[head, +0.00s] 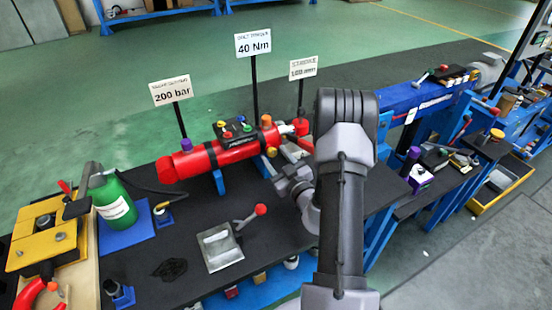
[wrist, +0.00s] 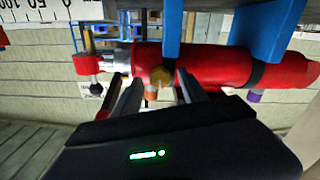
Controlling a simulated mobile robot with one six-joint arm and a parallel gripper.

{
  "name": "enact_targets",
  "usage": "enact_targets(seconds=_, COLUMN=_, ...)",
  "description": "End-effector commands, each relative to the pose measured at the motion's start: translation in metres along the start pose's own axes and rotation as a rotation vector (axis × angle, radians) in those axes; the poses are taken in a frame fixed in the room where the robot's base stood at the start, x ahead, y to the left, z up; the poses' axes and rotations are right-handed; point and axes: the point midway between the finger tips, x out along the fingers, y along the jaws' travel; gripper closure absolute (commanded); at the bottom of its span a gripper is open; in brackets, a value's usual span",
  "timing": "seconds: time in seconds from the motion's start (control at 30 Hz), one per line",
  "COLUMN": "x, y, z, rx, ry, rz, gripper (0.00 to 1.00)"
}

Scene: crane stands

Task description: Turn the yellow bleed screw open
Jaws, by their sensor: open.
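The red cylinder (head: 225,153) lies across blue supports on the dark bench. It also shows in the wrist view (wrist: 215,66). The yellow bleed screw (wrist: 161,76) is a small round head on the cylinder's near side, close to its rod end. In the head view the yellow screw (head: 271,151) shows just left of my arm. An orange cap (wrist: 150,94) sits beside it in the wrist view. My gripper (wrist: 153,86) is open, with one finger on each side of the yellow screw; I cannot tell if they touch it. In the head view my arm partly hides the gripper.
Signs on posts (head: 253,45) stand behind the cylinder. A valve block with coloured knobs (head: 236,130) is on top of it. A metal box with a red-knobbed lever (head: 220,247) and a green bottle (head: 113,200) stand nearby. Bare bench lies between them.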

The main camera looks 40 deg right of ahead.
Motion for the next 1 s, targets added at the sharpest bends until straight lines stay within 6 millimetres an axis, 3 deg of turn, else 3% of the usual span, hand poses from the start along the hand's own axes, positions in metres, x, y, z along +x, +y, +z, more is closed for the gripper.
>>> enact_targets(seconds=0.03, x=-0.0001, y=0.0, z=0.0, rx=0.0, ry=0.0, rz=0.0, gripper=0.5)
enact_targets(seconds=0.3, x=-0.0004, y=-0.0001, z=0.0001, rx=0.0, ry=0.0, rz=0.0, gripper=1.0)
enact_targets(seconds=0.67, x=-0.0007, y=-0.0001, z=-0.0005, rx=-0.049, ry=-0.001, rz=-0.001, gripper=1.0)
enact_targets(seconds=1.0, x=-0.001, y=0.0002, z=-0.0018, rx=-0.302, ry=-0.002, rz=-0.001, gripper=1.0)
